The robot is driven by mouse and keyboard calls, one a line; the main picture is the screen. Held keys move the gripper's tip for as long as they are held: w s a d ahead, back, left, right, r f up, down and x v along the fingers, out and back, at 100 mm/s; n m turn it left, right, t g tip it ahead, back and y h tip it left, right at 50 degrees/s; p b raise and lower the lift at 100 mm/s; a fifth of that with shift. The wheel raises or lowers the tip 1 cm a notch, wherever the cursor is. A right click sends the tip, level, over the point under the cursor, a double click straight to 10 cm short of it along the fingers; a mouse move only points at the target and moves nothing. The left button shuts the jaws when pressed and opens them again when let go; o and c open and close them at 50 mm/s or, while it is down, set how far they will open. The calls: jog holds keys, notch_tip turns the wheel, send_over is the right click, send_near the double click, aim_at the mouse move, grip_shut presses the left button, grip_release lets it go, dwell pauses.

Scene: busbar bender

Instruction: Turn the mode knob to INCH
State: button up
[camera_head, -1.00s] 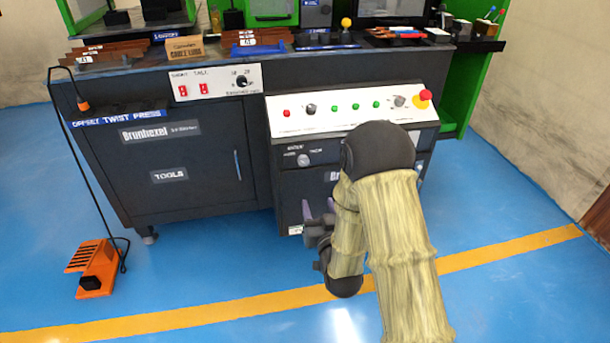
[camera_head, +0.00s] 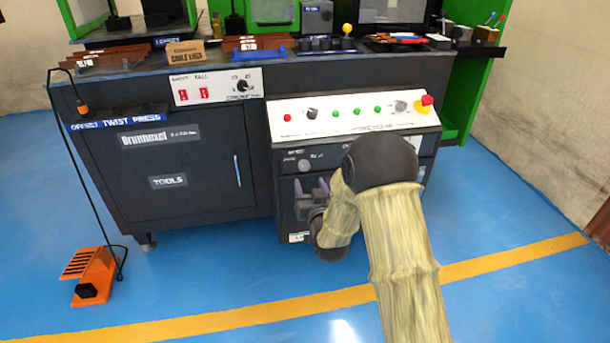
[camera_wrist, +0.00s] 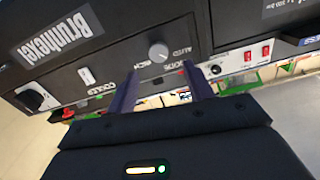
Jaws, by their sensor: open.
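The mode knob (camera_head: 304,165) is a small round grey knob on the dark front panel below the white control strip. In the wrist view the knob (camera_wrist: 158,51) is at upper middle, with white lettering beside it, AUTO on its right. I cannot tell which label it points at. My gripper (camera_head: 311,187) is just below the knob in the head view, fingers upward. In the wrist view my gripper (camera_wrist: 160,68) has its two fingers spread, with tips just below the knob in the picture. They appear apart from it, holding nothing.
The sloped white control strip (camera_head: 350,117) carries several buttons, knobs and a red emergency stop (camera_head: 424,101) above my arm. A panel with red switches (camera_head: 216,87) is at left. An orange foot pedal (camera_head: 92,275) stands on the blue floor, which is otherwise open.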

aim_at(305, 168)
jog(key=b+x, duration=0.2)
jog(key=x, duration=0.5)
jog(key=shift+w+f, duration=0.1)
jog(key=shift+w, duration=0.15)
jog(key=shift+d, duration=0.1)
jog(key=c, duration=1)
